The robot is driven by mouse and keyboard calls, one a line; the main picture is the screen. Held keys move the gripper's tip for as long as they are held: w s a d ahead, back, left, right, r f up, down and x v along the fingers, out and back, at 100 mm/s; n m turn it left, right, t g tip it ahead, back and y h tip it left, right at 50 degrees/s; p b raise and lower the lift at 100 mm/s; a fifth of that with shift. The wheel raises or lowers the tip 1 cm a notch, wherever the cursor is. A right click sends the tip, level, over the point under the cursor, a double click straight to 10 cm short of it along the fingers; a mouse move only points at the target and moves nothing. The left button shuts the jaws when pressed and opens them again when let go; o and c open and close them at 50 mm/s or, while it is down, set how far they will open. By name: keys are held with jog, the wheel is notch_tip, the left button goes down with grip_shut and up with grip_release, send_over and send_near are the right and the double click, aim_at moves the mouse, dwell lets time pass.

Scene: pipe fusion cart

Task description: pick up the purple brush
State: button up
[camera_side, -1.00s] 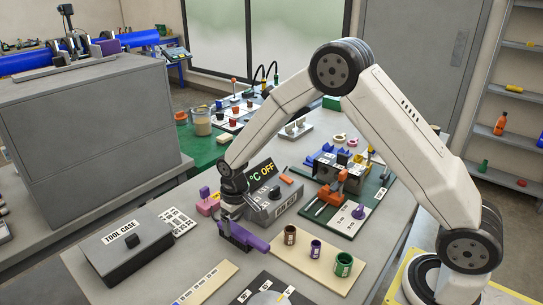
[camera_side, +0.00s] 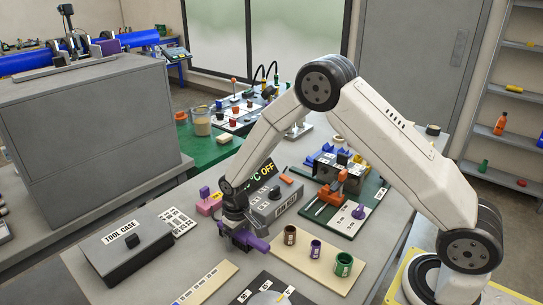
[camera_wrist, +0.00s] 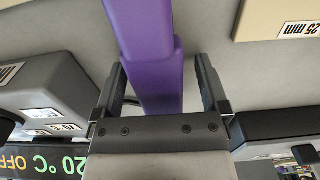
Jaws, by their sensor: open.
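The purple brush (camera_side: 259,243) lies on the grey bench between the heater box and the tan size board. In the wrist view the purple brush (camera_wrist: 146,35) runs from the top edge down between my fingers. My gripper (camera_side: 241,236) is low over the brush and hides its middle in the side view. In the wrist view my gripper (camera_wrist: 162,82) is open, with one finger on each side of the brush and a gap visible beside it. Whether a finger touches the brush I cannot tell.
A grey heater box (camera_side: 269,206) with a lit display stands close behind my gripper. A grey tool case (camera_side: 134,247) is to the left. A tan board (camera_side: 300,262) with brown, purple and green fittings lies to the right. A pink block (camera_side: 208,206) sits behind.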

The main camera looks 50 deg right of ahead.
jog(key=shift+c, duration=0.2)
grip_shut()
jog(key=shift+r, duration=0.15)
jog(key=shift+r, duration=0.7)
jog(key=s+r, duration=0.1)
jog(key=r, duration=0.1)
jog(key=s+r, duration=0.2)
jog(key=r, duration=0.1)
jog(key=s+r, duration=0.2)
jog(key=shift+d+r, duration=0.15)
jog(key=shift+r, duration=0.05)
jog(key=s+r, duration=0.4)
jog(key=s, duration=0.5)
jog(key=shift+d, duration=0.3)
